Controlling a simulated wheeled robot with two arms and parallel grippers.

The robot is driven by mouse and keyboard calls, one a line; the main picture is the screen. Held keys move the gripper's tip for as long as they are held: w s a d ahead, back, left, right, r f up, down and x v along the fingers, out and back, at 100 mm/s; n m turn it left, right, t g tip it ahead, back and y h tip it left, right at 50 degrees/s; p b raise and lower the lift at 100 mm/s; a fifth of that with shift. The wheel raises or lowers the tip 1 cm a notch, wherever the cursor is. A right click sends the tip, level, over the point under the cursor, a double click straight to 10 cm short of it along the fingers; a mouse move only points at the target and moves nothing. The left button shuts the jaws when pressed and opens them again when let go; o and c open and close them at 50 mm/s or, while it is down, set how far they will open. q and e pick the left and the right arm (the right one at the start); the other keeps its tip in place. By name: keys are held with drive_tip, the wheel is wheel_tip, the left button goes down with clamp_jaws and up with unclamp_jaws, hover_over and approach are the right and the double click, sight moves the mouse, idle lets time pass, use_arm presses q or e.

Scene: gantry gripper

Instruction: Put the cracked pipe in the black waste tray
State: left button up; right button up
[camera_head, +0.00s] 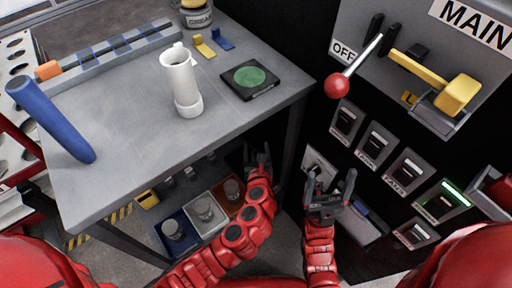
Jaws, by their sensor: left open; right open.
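A white pipe-like piece (181,82) with a collar near its base stands upright on the grey table (125,135). A blue cylinder (52,120) stands tilted in view at the table's left side. I cannot make out a crack on either. A flat black square (250,79) with a green disc lies at the table's right; I cannot tell whether it is a tray. I cannot identify a black waste tray for sure. My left gripper (257,155) is open and empty, below the table's front edge. My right gripper (331,184) is open and empty, right of the table.
Blue, white and orange bins (212,225) with grey cylindrical parts sit under the table. A grey rack with blue pieces (118,52) runs along the back. A panel with a red-knobbed lever (337,86) and several switches stands at right. The table's front middle is clear.

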use_arm(q)
drive_tip(key=p+v, duration=0.1)
drive_tip(key=v, duration=1)
drive_tip(key=shift+s+p, duration=0.2)
drive_tip(key=shift+p, duration=0.1)
drive_tip(key=shift+r, duration=0.1)
